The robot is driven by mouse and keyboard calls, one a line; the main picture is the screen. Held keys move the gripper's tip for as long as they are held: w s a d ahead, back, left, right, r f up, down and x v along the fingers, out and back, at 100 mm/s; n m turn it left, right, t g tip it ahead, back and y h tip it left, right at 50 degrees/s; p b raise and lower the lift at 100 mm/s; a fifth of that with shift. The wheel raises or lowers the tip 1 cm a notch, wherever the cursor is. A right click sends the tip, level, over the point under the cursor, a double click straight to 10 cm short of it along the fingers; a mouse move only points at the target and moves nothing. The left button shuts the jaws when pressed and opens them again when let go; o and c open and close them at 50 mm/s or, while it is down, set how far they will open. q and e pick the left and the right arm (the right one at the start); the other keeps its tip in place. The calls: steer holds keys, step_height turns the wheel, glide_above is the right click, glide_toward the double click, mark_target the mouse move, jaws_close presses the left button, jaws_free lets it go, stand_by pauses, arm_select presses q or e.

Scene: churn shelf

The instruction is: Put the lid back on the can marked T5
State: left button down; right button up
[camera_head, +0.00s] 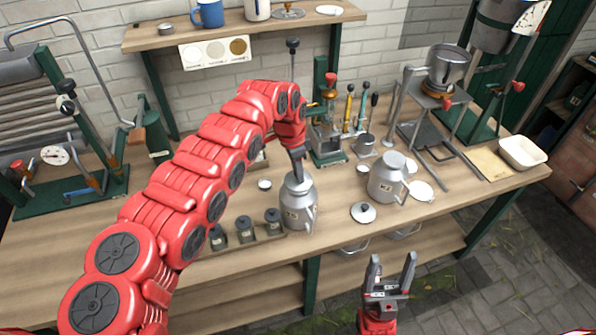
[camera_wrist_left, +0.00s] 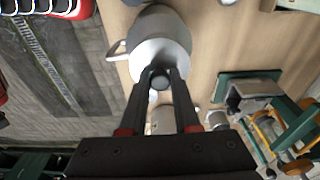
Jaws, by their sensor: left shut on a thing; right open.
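A silver can (camera_head: 298,212) with a side handle and a small label stands on the bench; the label is too small to read surely. My left gripper (camera_head: 298,178) is at its top, pointing down. In the left wrist view the left gripper (camera_wrist_left: 160,85) is shut on the dark knob of a pale lid (camera_wrist_left: 158,52), which is over the can's mouth; I cannot tell whether it is seated. A second labelled silver can (camera_head: 387,182) stands to the right. Another lid with a dark knob (camera_head: 363,212) lies on the bench between them. My right gripper (camera_head: 389,275) is open and empty before the bench.
Small dark weights (camera_head: 245,230) stand in a rack left of the first can. A green press (camera_head: 328,140) and a metal funnel stand (camera_head: 440,90) are behind. A pale disc (camera_head: 421,190) lies right of the second can, and a white tray (camera_head: 522,152) sits at the right end.

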arm_select(q)
steer(key=shift+b, duration=0.35)
stand_by(1.0)
steer(key=shift+f+b, duration=0.2)
steer(key=shift+b, duration=0.2)
steer(key=shift+b, duration=0.4)
stand_by(0.7)
stand_by(0.3)
steer(key=c, duration=0.6)
jaws_free()
steer(key=shift+o, duration=0.4)
steer(key=o, duration=0.4)
steer(key=shift+o, duration=0.2)
steer(key=shift+r, duration=0.1)
